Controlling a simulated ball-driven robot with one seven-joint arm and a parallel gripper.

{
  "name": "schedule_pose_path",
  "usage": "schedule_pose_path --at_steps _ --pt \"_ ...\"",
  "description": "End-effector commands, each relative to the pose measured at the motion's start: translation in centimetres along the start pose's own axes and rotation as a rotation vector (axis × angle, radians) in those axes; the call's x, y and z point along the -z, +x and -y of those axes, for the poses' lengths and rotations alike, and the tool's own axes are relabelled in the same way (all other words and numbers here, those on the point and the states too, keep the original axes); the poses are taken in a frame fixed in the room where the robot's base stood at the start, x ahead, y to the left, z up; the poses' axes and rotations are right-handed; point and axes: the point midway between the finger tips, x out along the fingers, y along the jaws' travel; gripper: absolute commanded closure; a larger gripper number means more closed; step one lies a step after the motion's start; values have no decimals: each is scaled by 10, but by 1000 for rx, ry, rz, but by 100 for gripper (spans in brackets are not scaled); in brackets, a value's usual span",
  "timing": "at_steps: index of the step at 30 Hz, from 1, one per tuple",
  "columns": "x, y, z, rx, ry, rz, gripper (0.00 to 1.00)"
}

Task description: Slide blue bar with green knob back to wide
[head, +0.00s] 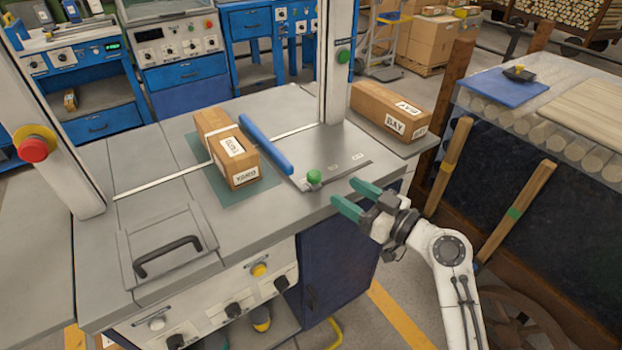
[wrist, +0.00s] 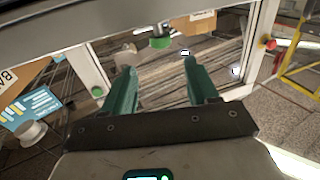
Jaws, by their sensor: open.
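The blue bar (head: 265,145) lies slanted on the grey bench top, along the right side of a brown parcel (head: 238,168). The green knob (head: 314,176) stands at the bar's near end, on a slotted plate with two small labels, too small to read. My gripper (head: 343,191) is open and empty, its green fingers just right of the knob at the bench's front edge, apart from it. In the wrist view, a green knob (wrist: 160,42) shows beyond and between the open fingertips (wrist: 160,66). The bar cannot be made out clearly there.
The parcel sits on a green mat (head: 243,191). A white post with a green button (head: 343,57) rises behind the knob, and a second post with a red button (head: 33,149) stands left. Another box (head: 380,110) lies behind right. A hatch with a black handle (head: 167,256) is front left.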

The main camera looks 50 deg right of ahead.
Motion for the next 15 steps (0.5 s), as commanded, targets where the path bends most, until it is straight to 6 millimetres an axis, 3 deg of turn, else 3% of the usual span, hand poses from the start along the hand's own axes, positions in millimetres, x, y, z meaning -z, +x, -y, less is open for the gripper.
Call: schedule_pose_path --at_steps 15 --pt "1 85 2 5 1 3 41"
